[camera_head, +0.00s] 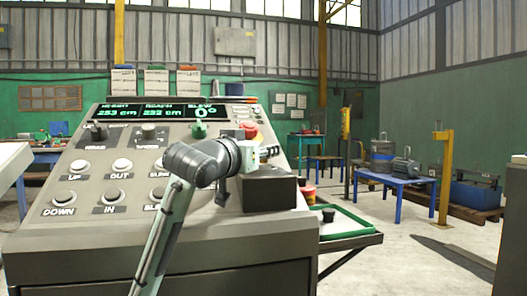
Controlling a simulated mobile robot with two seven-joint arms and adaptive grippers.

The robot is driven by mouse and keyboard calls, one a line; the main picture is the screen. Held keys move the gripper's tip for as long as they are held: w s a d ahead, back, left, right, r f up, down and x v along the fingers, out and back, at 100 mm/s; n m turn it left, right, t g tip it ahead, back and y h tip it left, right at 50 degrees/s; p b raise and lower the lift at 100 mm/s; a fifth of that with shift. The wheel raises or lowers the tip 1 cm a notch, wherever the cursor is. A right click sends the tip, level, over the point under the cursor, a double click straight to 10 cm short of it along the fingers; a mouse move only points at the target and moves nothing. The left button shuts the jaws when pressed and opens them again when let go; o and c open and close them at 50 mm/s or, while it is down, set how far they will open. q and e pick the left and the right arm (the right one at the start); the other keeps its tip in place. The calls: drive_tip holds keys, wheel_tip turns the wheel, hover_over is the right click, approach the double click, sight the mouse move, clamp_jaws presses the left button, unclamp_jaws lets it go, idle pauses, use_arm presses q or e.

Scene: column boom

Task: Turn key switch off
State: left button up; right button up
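The grey control panel (40,243) fills the left and middle of the head view. Its top row has a black control (97,131), a dark knob (148,131), a green-topped control (199,130) and a red mushroom button (249,130). The labels are too small to read surely, so I cannot tell which is the key switch. My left arm rises from the bottom and bends right across the panel. My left gripper (270,152) points right, above a dark raised block (270,192); whether its fingers are apart is unclear. It hides part of the panel. My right gripper is not in view.
White and black push buttons (122,165) sit on the panel's left half, below a green-lit display (155,112). A green-rimmed tray (345,235) juts out at the panel's right. A blue table (400,180) and a yellow post (445,170) stand farther right, with open floor before them.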

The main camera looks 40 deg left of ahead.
use_arm(q)
drive_tip(key=shift+w, duration=0.2)
drive_tip(key=shift+c, duration=0.5)
clamp_jaws()
